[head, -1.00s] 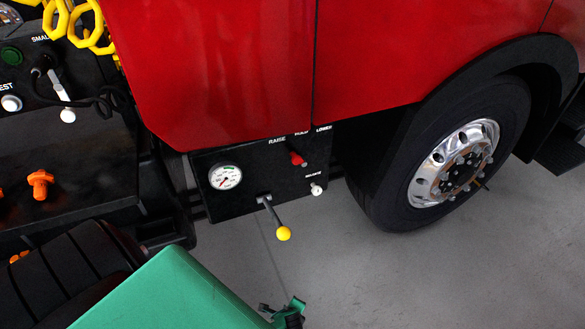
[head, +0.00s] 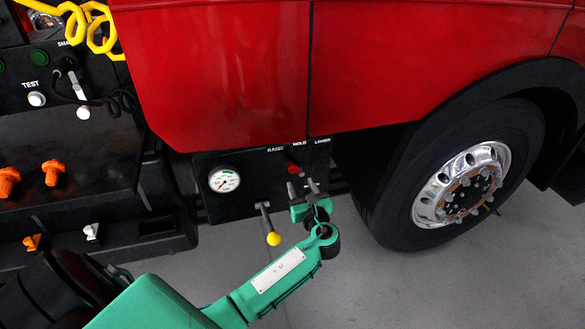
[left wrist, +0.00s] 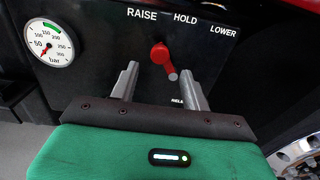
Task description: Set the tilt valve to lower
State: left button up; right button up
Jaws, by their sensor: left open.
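The tilt valve (head: 293,168) is a red handle on the black panel, under the labels RAISE, HOLD and LOWER. It also shows in the left wrist view (left wrist: 160,54), where its stubby end points at the camera, a little down and right. I cannot tell which label it is set to. My left gripper (head: 301,186) is open in front of the panel, just below the red handle. In the left wrist view my two grey fingers (left wrist: 159,73) stand on either side of the handle, with gaps and no clear contact. My right gripper is not in view.
A pressure gauge (head: 224,180) sits left of the valve. A lever with a yellow ball (head: 273,239) sticks out below, left of my gripper. A release label (left wrist: 178,101) is partly hidden by my gripper. The truck wheel (head: 460,185) is at the right.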

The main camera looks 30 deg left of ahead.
aim_at(294, 170)
pick_arm(q)
jog(key=p+x, duration=0.1)
jog(key=x, duration=0.8)
grip_shut()
